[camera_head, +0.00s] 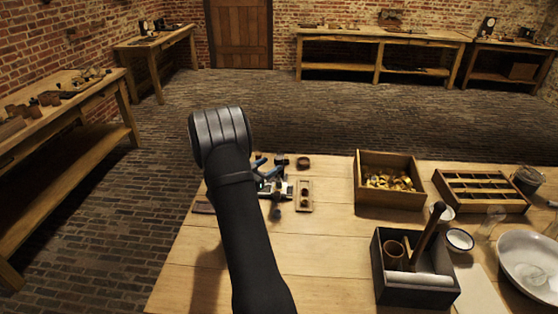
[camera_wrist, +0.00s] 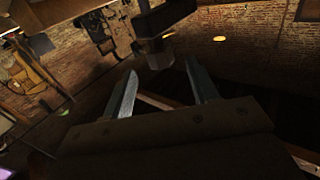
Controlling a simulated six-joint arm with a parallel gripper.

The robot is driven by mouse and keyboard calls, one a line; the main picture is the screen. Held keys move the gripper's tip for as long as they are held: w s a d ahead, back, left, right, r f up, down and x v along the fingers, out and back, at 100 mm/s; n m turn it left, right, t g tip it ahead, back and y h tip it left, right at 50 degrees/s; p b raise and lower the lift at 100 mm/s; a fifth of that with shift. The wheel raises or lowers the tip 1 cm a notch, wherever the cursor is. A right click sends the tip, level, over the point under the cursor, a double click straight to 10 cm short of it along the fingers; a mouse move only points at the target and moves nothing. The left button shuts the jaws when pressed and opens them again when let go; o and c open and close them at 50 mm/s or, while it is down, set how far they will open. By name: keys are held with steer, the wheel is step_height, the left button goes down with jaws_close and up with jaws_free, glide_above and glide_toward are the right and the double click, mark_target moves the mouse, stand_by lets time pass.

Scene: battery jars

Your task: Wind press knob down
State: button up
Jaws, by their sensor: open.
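A small press-like device with blue and metal parts (camera_head: 272,180) stands near the back left of the wooden table, partly hidden behind my dark arm. I cannot make out its knob clearly in the head view. In the wrist view my gripper (camera_wrist: 160,68) is open, with two pale fingers spread apart and nothing held between them. A dark angular knob-like piece (camera_wrist: 157,54) shows around the gap at the fingertips; I cannot tell whether it is the press knob or whether the fingers touch it.
A small wooden block with dark round spots (camera_head: 304,196) lies right of the press. A wooden box of brass pieces (camera_head: 359,190), a divided tray (camera_head: 440,178), a dark caddy (camera_head: 378,270) and a white basin (camera_head: 508,262) stand farther right. The table's front middle is clear.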

mark_target(279, 158)
steer(key=x, duration=0.5)
steer(key=shift+w+d, duration=0.2)
steer(key=shift+w, duration=0.1)
steer(key=c, duration=1)
steer(key=shift+m+g+h, duration=0.3)
steer(key=shift+h, duration=0.1)
steer(key=m+g+h, duration=0.2)
steer(key=shift+g, duration=0.3)
steer(key=shift+m+g+h, duration=1.5)
steer(key=shift+m+g, duration=0.3)
steer(key=shift+g, duration=0.5)
steer(key=shift+s, duration=0.1)
